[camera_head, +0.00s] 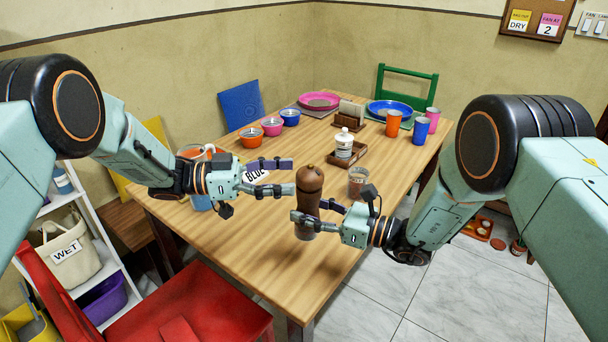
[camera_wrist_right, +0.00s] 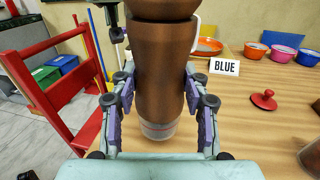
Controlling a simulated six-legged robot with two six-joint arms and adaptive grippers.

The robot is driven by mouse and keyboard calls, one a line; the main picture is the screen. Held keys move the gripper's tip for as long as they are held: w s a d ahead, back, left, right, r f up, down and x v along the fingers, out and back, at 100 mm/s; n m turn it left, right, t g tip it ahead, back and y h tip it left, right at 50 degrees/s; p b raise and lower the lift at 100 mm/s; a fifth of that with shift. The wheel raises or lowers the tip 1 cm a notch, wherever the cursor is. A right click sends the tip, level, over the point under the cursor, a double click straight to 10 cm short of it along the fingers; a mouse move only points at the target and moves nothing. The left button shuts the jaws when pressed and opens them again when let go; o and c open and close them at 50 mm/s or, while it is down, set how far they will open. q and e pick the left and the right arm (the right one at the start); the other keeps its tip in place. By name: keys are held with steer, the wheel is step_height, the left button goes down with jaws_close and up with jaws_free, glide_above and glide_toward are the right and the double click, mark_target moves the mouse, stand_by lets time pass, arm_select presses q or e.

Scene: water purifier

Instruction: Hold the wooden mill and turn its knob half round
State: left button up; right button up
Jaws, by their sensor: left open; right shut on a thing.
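The wooden mill (camera_head: 309,190) is dark brown with a round knob (camera_head: 309,171) on top and a clear base. It stands upright near the front of the table (camera_head: 300,264). My right gripper (camera_head: 308,213) is shut on the mill's lower body.
A glass jar (camera_head: 357,183) stands just right of the mill. A wooden tray with a white bottle (camera_head: 344,144), bowls (camera_head: 272,126), cups (camera_head: 393,123) and plates stand farther back. A red chair (camera_head: 215,305) is at the front left.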

arm_select(q)
steer(key=a, duration=0.6)
steer(key=shift+s+a, duration=0.25)
steer(key=shift+s, duration=0.05)
arm_select(e)
steer(key=o, duration=1.4)
arm_select(q)
steer(key=shift+r, duration=0.1)
arm_select(e)
steer(key=shift+d, duration=0.1)
